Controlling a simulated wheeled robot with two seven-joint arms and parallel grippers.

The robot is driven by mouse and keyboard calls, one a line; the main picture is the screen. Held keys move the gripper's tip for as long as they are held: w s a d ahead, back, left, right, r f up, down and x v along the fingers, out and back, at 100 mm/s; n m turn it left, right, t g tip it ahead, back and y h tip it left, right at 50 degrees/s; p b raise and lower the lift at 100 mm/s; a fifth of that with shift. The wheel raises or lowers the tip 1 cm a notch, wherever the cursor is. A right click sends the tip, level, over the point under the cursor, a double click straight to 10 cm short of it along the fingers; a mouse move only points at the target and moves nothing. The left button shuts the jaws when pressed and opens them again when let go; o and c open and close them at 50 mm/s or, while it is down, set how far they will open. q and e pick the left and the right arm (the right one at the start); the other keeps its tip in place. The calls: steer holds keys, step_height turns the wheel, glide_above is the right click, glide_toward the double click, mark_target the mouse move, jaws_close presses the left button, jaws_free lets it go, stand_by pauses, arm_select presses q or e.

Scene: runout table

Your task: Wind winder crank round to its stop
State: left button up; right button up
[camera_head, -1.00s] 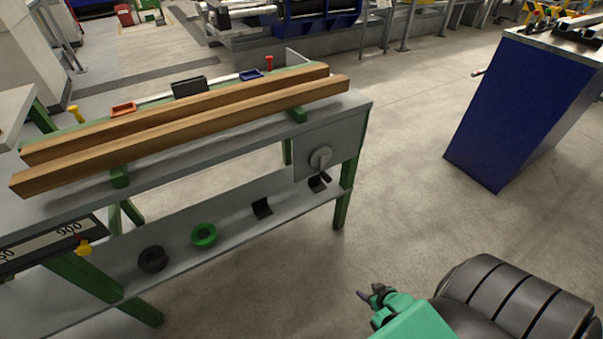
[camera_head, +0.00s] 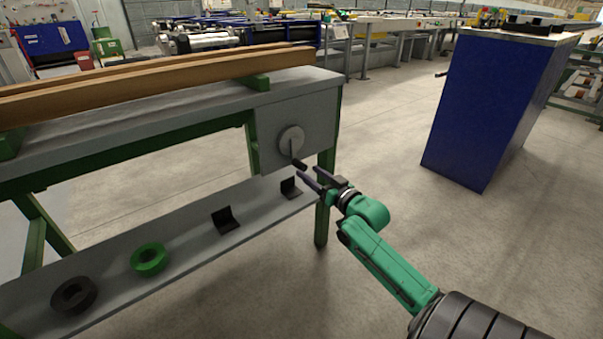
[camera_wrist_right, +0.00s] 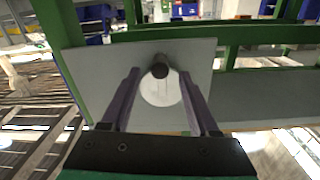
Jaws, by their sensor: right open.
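The winder crank is a round grey disc (camera_head: 291,141) with a dark handle (camera_head: 299,165) at its lower edge, on a grey plate at the table's right end. In the right wrist view the pale disc (camera_wrist_right: 161,92) and its dark handle knob (camera_wrist_right: 159,71) appear between my fingers. My right gripper (camera_head: 309,175) is open and empty, its fingertips close to the handle in the head view. In the wrist view the fingers (camera_wrist_right: 159,76) lie either side of the knob; I cannot tell the remaining distance or any contact. My left gripper is not in view.
The runout table (camera_head: 200,117) carries long wooden beams (camera_head: 170,83). Its lower shelf (camera_head: 185,240) holds a green ring (camera_head: 148,259), a dark ring (camera_head: 73,295) and black brackets (camera_head: 226,220). A blue cabinet (camera_head: 490,110) stands at the right, with clear floor between.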

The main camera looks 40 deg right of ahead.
mark_target(305, 170)
steer(key=w+b, duration=0.1)
steer(key=w, duration=0.4)
steer(key=shift+d, duration=0.1)
steer(key=shift+s, duration=0.1)
jaws_close()
steer(key=shift+f, duration=0.15)
stand_by(0.9)
